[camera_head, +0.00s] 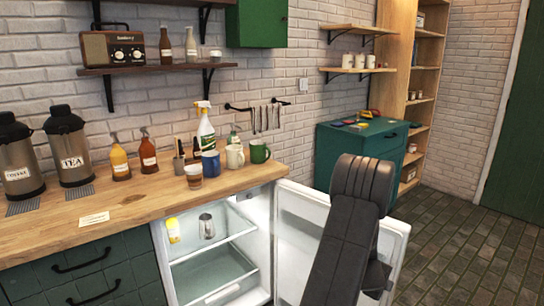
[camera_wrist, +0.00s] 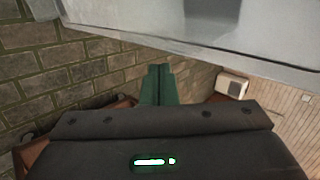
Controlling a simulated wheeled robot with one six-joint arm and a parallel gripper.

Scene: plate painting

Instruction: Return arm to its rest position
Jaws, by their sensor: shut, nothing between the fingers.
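My dark arm stands in front of the open fridge door (camera_head: 394,240) in the head view, its upper bend raised near the door's top corner. The gripper end is not seen there. In the wrist view, my gripper (camera_wrist: 158,70) shows at the middle as two narrow green fingers side by side. They are shut with nothing between them. A broad pale-grey surface crosses the top of that view, above and apart from the fingers. A dark body with a small green-edged light fills the bottom.
The open fridge (camera_head: 215,262) holds a metal pitcher (camera_head: 207,226) and a yellow-labelled container (camera_head: 173,230). The wooden counter (camera_head: 140,205) carries bottles, mugs and two dispensers. A teal cabinet (camera_head: 340,160) stands behind my arm. Tiled floor (camera_head: 470,255) is clear at the right.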

